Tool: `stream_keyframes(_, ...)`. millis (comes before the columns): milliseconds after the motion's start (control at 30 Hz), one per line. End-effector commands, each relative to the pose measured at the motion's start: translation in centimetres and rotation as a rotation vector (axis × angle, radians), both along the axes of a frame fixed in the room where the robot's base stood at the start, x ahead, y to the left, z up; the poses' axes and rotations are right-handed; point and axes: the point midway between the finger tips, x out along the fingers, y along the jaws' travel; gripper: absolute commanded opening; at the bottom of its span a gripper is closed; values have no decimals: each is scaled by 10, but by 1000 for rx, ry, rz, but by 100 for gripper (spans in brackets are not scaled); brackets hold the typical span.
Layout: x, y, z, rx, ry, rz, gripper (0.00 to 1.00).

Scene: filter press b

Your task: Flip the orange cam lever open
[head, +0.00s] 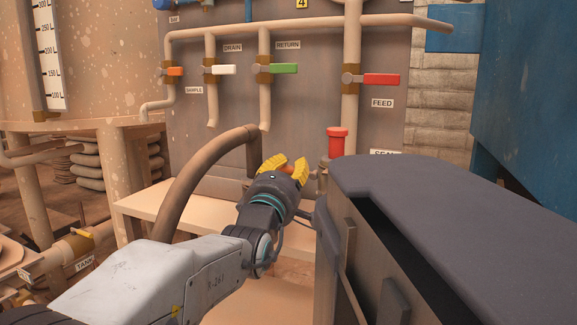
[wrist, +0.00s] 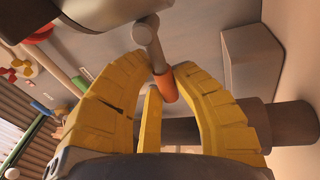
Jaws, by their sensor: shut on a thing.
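The orange cam lever shows in the wrist view as a grey metal arm ending in an orange sleeve (wrist: 166,88). My gripper (wrist: 165,70) has its yellow fingers around the orange sleeve, one on each side, and is shut on it. The lever's metal arm rises out past the fingertips to a rounded end near a dark grey body. In the head view, my gripper (head: 286,164) is beside the dark machine block, and its fingers mostly hide the lever.
A thick brown hose (head: 195,175) curves just left of my gripper. The dark grey machine block (head: 430,195) stands close on the right. A red cap (head: 337,140) is behind. Valves with orange, white, green and red handles (head: 381,80) line the panel above.

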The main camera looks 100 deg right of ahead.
Motion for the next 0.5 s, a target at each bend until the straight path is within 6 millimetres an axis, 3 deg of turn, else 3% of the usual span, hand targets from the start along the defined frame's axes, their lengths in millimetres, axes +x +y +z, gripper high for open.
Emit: stream_keyframes(500,0,8,5,-18,-13,-1,0)
